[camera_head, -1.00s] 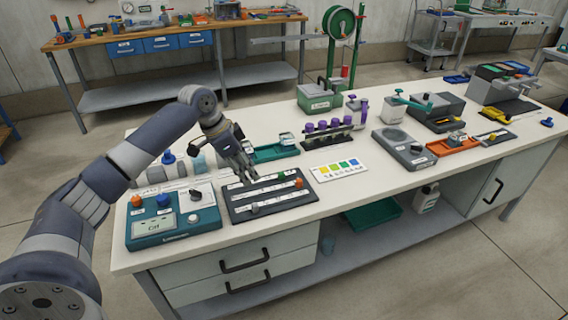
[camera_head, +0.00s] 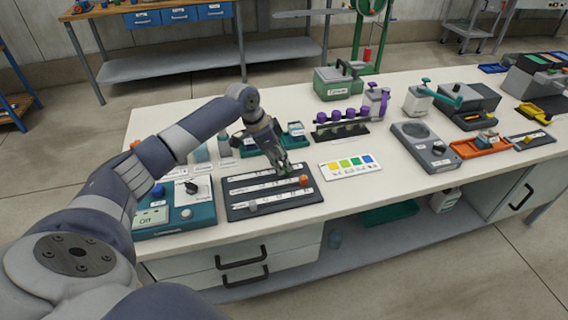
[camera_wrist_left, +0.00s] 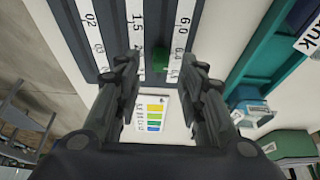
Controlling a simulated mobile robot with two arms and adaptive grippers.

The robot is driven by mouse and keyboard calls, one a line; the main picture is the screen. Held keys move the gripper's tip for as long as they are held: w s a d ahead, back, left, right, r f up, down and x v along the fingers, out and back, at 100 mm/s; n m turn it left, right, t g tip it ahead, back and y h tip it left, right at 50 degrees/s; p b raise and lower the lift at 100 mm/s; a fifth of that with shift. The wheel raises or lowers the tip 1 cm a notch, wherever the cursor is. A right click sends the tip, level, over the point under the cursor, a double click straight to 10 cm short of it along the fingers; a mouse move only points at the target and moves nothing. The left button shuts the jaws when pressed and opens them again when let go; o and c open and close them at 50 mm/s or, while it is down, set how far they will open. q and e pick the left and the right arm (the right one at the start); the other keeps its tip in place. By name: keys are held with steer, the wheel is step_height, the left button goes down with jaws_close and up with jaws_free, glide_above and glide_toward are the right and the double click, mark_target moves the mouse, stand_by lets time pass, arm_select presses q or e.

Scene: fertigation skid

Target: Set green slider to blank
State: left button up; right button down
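The dark slider panel (camera_head: 238,209) lies on the white bench with several pale label strips. The green slider (camera_wrist_left: 160,64) is a small block on the panel in the left wrist view, beside the strip reading 6.0 and 6.4. In the head view it is hidden behind my left gripper. An orange slider (camera_head: 304,181) sits at the right of the panel and a grey slider (camera_head: 252,205) near its front. My left gripper (camera_wrist_left: 161,62) is open over the panel, one finger each side of the green slider; whether they touch it I cannot tell. My right gripper is out of view.
A teal control box (camera_head: 178,221) reading Off stands left of the panel. A colour card (camera_head: 349,167) lies to the right. A green tray (camera_head: 248,152) is behind, with purple-capped vials (camera_head: 350,117) and a grey instrument (camera_head: 424,147) further right.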

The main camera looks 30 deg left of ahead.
mark_target(286, 170)
arm_select(q)
steer(key=shift+x, duration=1.3)
